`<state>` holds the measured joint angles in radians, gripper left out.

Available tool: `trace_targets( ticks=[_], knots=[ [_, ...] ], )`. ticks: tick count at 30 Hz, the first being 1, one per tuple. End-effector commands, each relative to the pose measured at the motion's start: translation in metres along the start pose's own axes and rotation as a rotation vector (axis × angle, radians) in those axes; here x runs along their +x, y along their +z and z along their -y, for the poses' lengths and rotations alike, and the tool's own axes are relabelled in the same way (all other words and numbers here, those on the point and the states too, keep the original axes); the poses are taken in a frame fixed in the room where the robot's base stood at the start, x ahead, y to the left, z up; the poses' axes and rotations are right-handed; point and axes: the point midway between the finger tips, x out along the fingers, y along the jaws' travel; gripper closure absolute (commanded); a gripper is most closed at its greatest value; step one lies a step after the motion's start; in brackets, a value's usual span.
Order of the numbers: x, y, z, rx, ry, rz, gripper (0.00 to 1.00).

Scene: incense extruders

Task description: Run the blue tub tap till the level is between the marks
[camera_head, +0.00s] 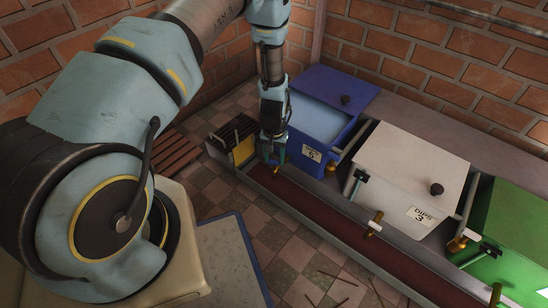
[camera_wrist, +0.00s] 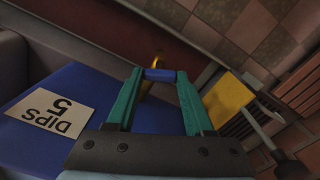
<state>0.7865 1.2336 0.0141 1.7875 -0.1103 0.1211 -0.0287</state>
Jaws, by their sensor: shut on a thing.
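The blue tub (camera_head: 313,139) stands against the brick wall, with its label "DIPS 5" facing front; the label (camera_wrist: 50,113) also shows in the wrist view. Its blue lid (camera_head: 335,88) is off the opening, and pale blue liquid (camera_head: 318,117) shows inside. I cannot make out the level marks. My gripper (camera_head: 272,160) is at the tub's front left, pointing down. In the wrist view its teal fingers (camera_wrist: 160,72) are shut on the blue tap handle (camera_wrist: 160,75). The brass tap (camera_wrist: 148,86) shows just beyond the handle; the fingers partly hide it.
A closed white tub (camera_head: 408,165), "DIPS 3", stands to the right, with a green tub (camera_head: 515,230) beyond it. A reddish-brown trough (camera_head: 320,207) runs along the front. A rack with a yellow panel (camera_head: 243,151) is left of my gripper. Thin sticks (camera_head: 335,275) lie on the checkered floor.

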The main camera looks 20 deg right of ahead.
Motion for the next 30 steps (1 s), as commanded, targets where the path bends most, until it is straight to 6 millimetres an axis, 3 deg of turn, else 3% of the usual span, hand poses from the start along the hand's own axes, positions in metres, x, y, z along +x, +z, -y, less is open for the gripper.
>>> trace_targets(
  ticks=[5,10,19,29,30],
  knots=[
    [-0.0001,0.0001,0.0,0.0,0.0,0.0,1.0],
    [-0.0022,0.0003,0.0001,0.043,0.0,0.001,1.0],
    [-0.0017,0.0008,0.0005,0.402,0.0,0.002,1.0],
    [0.0,0.0004,0.0001,0.439,0.0,0.001,1.0],
    [0.0,0.0004,0.0001,0.439,0.0,0.001,0.44]
  ],
)
